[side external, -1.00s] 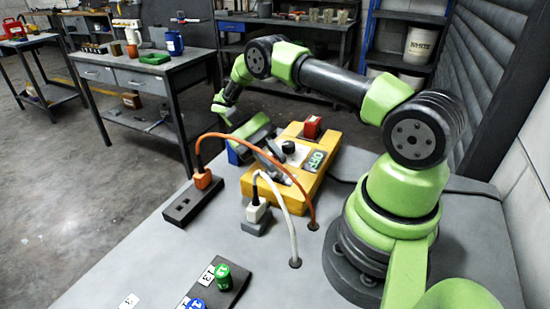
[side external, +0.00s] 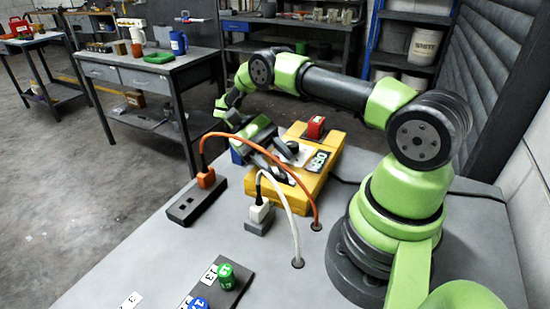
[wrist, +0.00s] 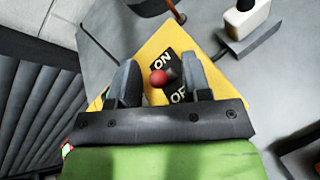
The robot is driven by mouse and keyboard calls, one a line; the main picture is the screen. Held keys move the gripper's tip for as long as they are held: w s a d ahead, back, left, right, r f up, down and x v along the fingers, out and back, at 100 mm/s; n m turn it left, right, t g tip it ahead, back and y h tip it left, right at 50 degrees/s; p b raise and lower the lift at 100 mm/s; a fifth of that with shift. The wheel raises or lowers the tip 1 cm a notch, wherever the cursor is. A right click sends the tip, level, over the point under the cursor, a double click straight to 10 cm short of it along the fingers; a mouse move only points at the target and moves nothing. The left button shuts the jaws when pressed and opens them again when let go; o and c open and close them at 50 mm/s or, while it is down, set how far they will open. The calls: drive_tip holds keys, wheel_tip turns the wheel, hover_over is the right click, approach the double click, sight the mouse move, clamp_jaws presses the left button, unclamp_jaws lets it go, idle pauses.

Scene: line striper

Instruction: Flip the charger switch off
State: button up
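The charger (side external: 318,184) is a yellow box on the grey bench, with a dark round knob and a small display on top. In the wrist view its yellow top (wrist: 150,52) carries a black plate marked ON and OFF. A switch lever with a red ball tip (wrist: 158,79) stands at this plate, between the two words. I cannot tell which way it is set. My gripper (wrist: 158,66) is open, with one finger on each side of the lever. In the side view my gripper (side external: 262,142) is low over the charger's left part. Contact with the lever is unclear.
An orange cable (side external: 302,187) and a white cable (side external: 291,218) arch close to the charger's front. A black socket strip (side external: 184,210) and a white plug (side external: 259,212) stand nearby. A red block (side external: 316,128) sits at the charger's back.

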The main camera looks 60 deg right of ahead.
sight(275, 156)
wheel_tip(275, 156, up, 10)
drive_tip(key=shift+r, duration=0.1)
idle(0.5)
drive_tip(key=shift+r, duration=0.35)
drive_tip(key=s+a+r+n+t+h, duration=0.1)
drive_tip(key=s+a+r+t, duration=0.4)
drive_tip(key=t, duration=0.5)
drive_tip(key=s+a+r+n+t, duration=0.3)
drive_tip(key=s+a+r+t, duration=0.2)
drive_tip(key=r+t, duration=0.3)
drive_tip(key=shift+a+r+n+t+h, duration=0.35)
drive_tip(key=shift+a+t, duration=0.3)
drive_tip(key=shift+t, duration=0.55)
